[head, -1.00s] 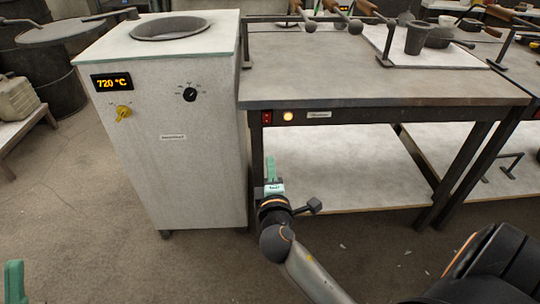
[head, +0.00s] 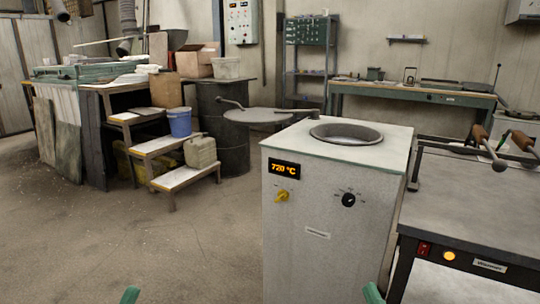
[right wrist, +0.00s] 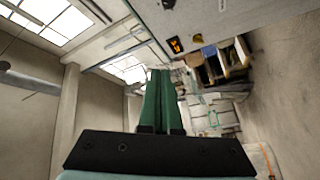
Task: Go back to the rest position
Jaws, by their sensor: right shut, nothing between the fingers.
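My right gripper (head: 373,293) shows only as a green tip at the bottom edge of the head view, in front of the furnace. In the right wrist view its two green fingers (right wrist: 160,98) are pressed together with nothing between them. My left gripper (head: 131,295) shows only as a green tip at the bottom edge, over bare floor; whether it is open or shut is hidden. The white furnace (head: 335,215) with a round opening and a 720 °C display stands ahead; it also shows upper right in the right wrist view (right wrist: 215,18).
A workbench (head: 470,215) with wooden-handled tools (head: 484,146) stands right of the furnace. At left are wooden steps (head: 180,178) with a blue bucket (head: 179,122) and a canister (head: 200,151). A dark drum (head: 225,125) stands behind. The floor at front left is clear.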

